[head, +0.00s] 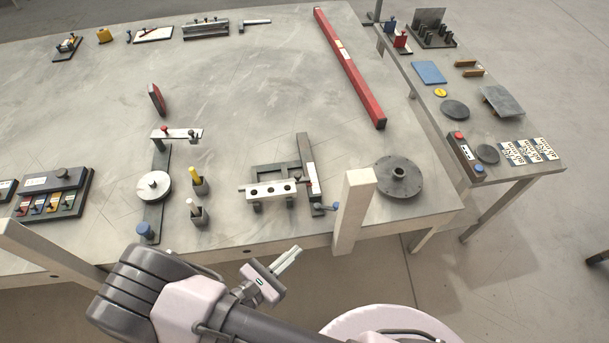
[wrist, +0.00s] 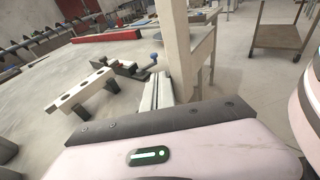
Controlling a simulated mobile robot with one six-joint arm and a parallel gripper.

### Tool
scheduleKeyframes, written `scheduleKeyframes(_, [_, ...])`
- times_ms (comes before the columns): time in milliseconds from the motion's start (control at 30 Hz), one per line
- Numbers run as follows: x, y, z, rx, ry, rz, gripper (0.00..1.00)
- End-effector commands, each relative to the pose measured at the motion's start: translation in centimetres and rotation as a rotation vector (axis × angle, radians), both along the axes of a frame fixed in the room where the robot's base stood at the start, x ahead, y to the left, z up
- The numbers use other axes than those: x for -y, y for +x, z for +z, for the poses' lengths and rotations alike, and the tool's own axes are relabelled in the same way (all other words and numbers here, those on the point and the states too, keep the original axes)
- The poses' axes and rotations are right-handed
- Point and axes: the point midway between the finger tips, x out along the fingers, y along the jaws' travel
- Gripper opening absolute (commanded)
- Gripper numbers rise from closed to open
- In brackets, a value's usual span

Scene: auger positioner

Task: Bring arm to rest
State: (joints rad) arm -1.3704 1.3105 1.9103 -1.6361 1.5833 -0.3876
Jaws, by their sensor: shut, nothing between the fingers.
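My gripper (head: 288,260) shows in the head view just off the front edge of the large table (head: 120,95), low in the picture. Its two fingers lie together, with nothing between them. It points up and to the right. In the wrist view the fingers (wrist: 157,92) show at the middle, closed and empty, beside a pale upright post (wrist: 178,45). My arm's links lie folded along the bottom of the head view, in front of the table.
The pale post (head: 354,212) rises at the front table edge, right of my gripper. A fixture with a drilled block (head: 271,190), a round flanged disc (head: 399,177) and a long red bar (head: 349,68) are on the table. A side table (head: 470,90) stands right. Floor is clear front right.

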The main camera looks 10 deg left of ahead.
Motion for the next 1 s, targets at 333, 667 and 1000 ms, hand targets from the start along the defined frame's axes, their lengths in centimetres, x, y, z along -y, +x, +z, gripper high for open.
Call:
scheduleKeyframes(333, [10.4, 1.3, 13.5, 0.131, 0.760, -1.044, 0.00])
scheduleKeyframes(667, [16.1, -3.1, 24.2, 0.599, 1.937, -1.927, 0.00])
scheduleKeyframes(1000, [16.8, -3.7, 27.9, -0.763, -2.267, 1.928, 0.00])
